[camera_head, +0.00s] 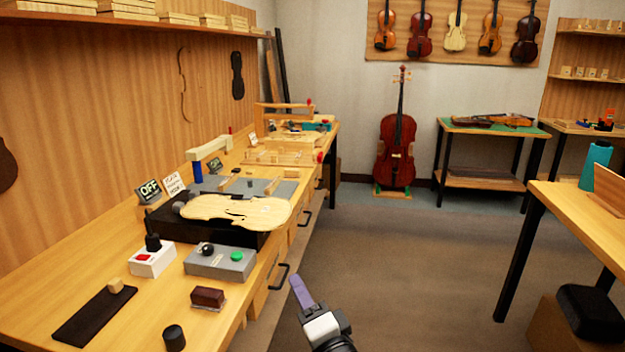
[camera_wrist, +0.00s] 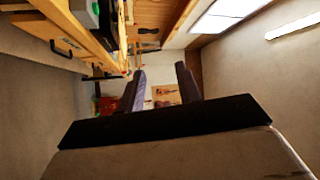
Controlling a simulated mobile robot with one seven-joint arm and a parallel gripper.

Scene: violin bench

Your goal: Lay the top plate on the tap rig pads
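The pale, violin-shaped top plate (camera_head: 237,211) lies roughly flat over a black box (camera_head: 205,234) on the left bench. Dark sound holes show in it. Any pads beneath it are hidden, and I cannot tell whether this box is the tap rig. My gripper (camera_head: 301,291) is in front of the bench's edge, to the lower right of the plate and clear of it. In the wrist view my gripper (camera_wrist: 160,88) has its two purple fingers apart with nothing between them. The plate cannot be made out there.
A grey box with a green button (camera_head: 220,262), a white switch box (camera_head: 153,260) and a brown block (camera_head: 208,298) stand nearer on the bench. A cream arm on a blue post (camera_head: 208,152) rises behind the plate. The floor (camera_head: 400,270) to the right is open.

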